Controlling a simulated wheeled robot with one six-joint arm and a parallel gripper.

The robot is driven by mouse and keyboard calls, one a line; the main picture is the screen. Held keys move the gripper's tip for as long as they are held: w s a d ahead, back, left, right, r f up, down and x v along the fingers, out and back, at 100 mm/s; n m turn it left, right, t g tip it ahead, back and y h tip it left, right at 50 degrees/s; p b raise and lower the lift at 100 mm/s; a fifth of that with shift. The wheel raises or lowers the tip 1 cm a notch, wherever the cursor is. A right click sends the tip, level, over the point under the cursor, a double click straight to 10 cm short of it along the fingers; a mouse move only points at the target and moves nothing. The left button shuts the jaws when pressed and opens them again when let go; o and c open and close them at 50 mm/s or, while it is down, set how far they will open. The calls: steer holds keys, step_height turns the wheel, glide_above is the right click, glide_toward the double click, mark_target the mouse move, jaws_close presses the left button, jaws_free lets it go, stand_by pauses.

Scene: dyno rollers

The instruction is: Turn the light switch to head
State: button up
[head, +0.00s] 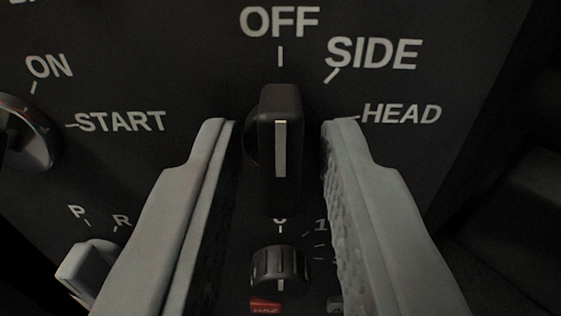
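The light switch (280,150) is a black rotary knob with a white line along its handle. It stands on a dark panel with its handle upright, in line with the OFF mark (280,22) above it. The SIDE mark (372,54) is at its upper right and the HEAD mark (400,113) is to its right. My gripper (280,135) is open, with one grey finger on each side of the knob. A gap shows between the knob and each finger.
A round switch (30,130) with ON and START marks is at the left. A grey lever (85,270) with P and R marks is at the lower left. A small black dial (281,272) is below the knob, with a red button (265,308) under it.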

steer(key=shift+m, duration=2.8)
steer(key=shift+f, duration=0.1)
steer(key=o, duration=0.7)
steer(key=shift+s, duration=0.1)
steer(key=s, duration=1.7)
steer(key=shift+s+d, duration=0.15)
steer(key=shift+d, duration=0.05)
